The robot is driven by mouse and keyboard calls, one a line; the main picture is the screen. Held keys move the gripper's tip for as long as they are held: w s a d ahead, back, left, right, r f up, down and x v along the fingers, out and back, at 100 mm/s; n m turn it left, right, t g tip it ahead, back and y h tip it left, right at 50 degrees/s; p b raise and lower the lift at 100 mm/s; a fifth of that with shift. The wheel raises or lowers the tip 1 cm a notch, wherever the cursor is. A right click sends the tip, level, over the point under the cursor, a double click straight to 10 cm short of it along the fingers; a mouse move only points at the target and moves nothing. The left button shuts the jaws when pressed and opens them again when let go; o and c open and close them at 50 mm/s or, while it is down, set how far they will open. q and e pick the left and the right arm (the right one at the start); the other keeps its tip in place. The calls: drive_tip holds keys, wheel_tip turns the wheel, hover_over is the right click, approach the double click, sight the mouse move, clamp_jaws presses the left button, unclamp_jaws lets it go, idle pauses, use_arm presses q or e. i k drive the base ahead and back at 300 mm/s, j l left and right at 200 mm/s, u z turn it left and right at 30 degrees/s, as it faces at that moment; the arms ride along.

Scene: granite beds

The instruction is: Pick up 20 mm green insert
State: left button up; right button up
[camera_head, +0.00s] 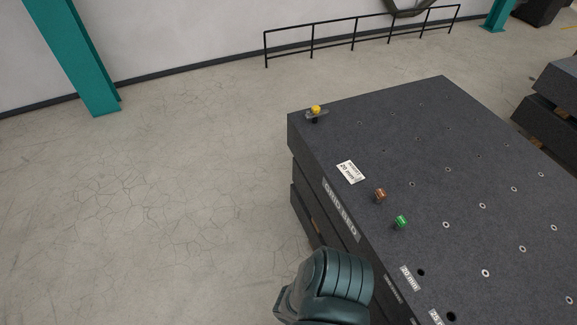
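The green insert (401,222) stands on top of the dark granite bed (435,120), near its left edge. A brown insert (380,195) is just behind it, to its upper left. A dark teal rounded part of my own arm shows at the bottom centre, in front of the bed's side. No gripper fingers are in view, and nothing touches the green insert.
Another stack of dark slabs (552,105) is at right. The floor at left is clear.

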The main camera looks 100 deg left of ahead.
sight(400, 221)
drive_tip(key=u, duration=2.85)
